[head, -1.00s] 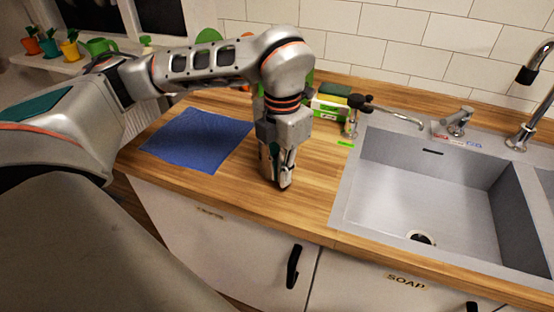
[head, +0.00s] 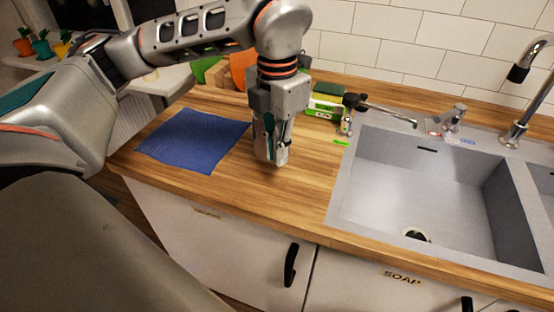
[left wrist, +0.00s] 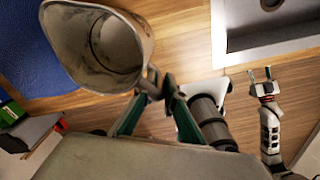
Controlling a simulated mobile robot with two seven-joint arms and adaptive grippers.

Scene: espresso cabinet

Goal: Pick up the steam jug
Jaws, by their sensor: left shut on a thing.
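The steam jug (left wrist: 105,45) is a grey metal jug, seen in the left wrist view at the upper left with its mouth towards the camera. My left gripper (left wrist: 158,92) is shut on its handle side; the exact contact is small to see. In the head view my left gripper (head: 272,158) points down over the wooden counter, left of the sink, and hides most or all of the jug. My right gripper (left wrist: 260,76) shows in the left wrist view at the right, apart from the jug, with its fingers spread and empty.
A blue cloth (head: 193,140) lies on the counter left of the gripper. A green and white box (head: 326,105) and a black-handled tool (head: 357,102) stand near the wall. The sink (head: 430,185) is at the right. The front counter strip is clear.

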